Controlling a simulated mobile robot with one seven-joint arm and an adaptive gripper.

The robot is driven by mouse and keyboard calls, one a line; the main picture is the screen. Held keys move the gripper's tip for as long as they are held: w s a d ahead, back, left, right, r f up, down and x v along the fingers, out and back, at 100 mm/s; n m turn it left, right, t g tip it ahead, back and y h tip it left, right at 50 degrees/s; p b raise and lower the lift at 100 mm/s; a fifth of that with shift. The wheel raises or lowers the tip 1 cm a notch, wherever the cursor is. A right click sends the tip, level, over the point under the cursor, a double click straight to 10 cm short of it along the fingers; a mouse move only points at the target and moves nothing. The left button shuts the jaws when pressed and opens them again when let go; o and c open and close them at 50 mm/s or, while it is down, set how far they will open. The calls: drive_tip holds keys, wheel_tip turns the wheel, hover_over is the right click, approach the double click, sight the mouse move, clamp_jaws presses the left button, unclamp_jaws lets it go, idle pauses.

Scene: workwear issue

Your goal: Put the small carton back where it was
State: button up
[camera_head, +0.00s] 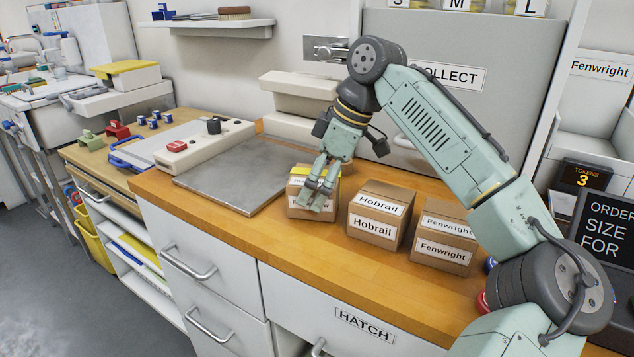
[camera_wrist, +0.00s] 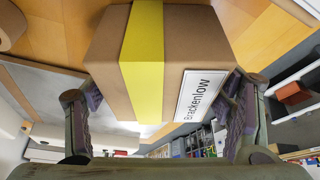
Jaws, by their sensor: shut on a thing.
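A small brown carton (camera_head: 299,210) with a yellow strip and a white label is at the left end of a row of cartons on the wooden counter (camera_head: 290,248), beside the grey metal plate. In the wrist view the carton (camera_wrist: 195,50) fills the space between the fingers, and its label reads Brackenlow. My gripper (camera_head: 321,190) comes down over it and is shut on it; the fingers (camera_wrist: 165,100) lie on either side. The fingers hide part of it in the head view. I cannot tell whether its base touches the counter.
A Hobrail carton (camera_head: 378,214) stands close to the right, then a Fenwright carton (camera_head: 443,236). The metal plate (camera_head: 246,172) and a beige box with a red button (camera_head: 194,150) lie to the left. A grey COLLECT panel (camera_head: 440,45) stands behind. The front counter strip is clear.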

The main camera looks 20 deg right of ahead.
drive_tip(key=o, duration=1.5)
drive_tip(key=shift+c, duration=0.2)
drive_tip(key=p+v, duration=0.1)
drive_tip(key=v, duration=1.1)
